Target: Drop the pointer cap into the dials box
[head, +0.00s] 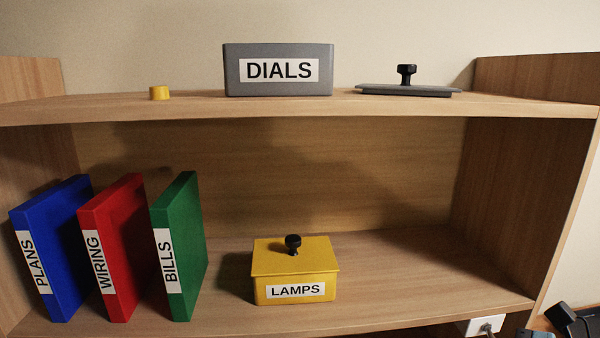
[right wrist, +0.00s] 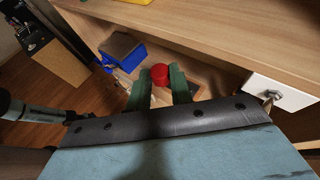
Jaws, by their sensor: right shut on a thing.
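The grey dials box (head: 278,90), labelled DIALS, stands on the top shelf. Its lid (head: 405,90), with a black knob, lies to its right, off the box; the box's inside is hidden from this angle. My right gripper (right wrist: 163,80) shows in the right wrist view, its green fingers shut on a red round cap (right wrist: 160,73). Whether the cap has a pointer cannot be seen. The gripper is low, beside the wooden shelf unit and away from the dials box. A small yellow cap (head: 160,93) sits on the top shelf left of the box. My left gripper is not in view.
The lower shelf holds blue, red and green binders (head: 178,245) and the yellow LAMPS box (head: 295,270), its lid on. A white drawer front (right wrist: 278,91) with a metal handle is right of my right gripper. A blue box (right wrist: 122,50) lies beyond it.

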